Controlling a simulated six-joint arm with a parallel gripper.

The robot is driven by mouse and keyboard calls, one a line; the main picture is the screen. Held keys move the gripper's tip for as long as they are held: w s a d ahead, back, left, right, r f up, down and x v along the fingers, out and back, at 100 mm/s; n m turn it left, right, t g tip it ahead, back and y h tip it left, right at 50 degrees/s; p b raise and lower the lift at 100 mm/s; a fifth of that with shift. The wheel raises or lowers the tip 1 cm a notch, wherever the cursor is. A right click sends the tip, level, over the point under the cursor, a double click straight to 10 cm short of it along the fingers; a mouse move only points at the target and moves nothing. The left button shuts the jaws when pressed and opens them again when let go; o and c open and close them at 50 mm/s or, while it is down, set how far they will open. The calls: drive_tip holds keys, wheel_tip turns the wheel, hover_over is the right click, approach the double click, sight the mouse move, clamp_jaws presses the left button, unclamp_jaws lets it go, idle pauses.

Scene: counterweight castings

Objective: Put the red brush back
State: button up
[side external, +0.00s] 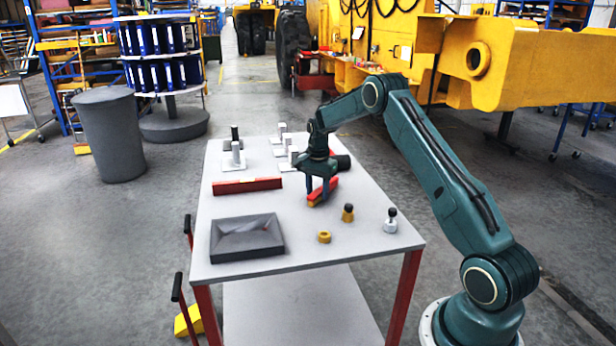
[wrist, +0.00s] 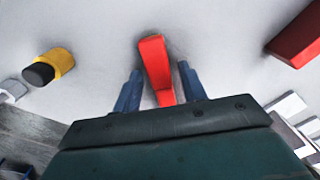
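The red brush (side external: 327,188) lies on the grey table top under my gripper, with an orange-yellow part at its near end. My gripper (side external: 317,196) points down over it. In the wrist view the red brush (wrist: 154,62) runs between the two blue fingers of my gripper (wrist: 160,70), with a gap on each side. The gripper is open and holds nothing. The brush's near end in the wrist view is hidden behind the gripper body. I cannot tell which spot is the brush's own place.
A long red bar (side external: 247,186) lies to the left. A dark grey tray (side external: 222,246) is at the front left. A yellow ring (side external: 324,237), a yellow black-topped piece (side external: 348,213) and a white one (side external: 390,222) stand at the front right. White castings (side external: 235,157) stand behind.

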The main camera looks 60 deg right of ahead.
drive_tip(key=shift+r, duration=0.15)
wheel_tip(320, 180, up, 12)
idle(0.9)
idle(0.5)
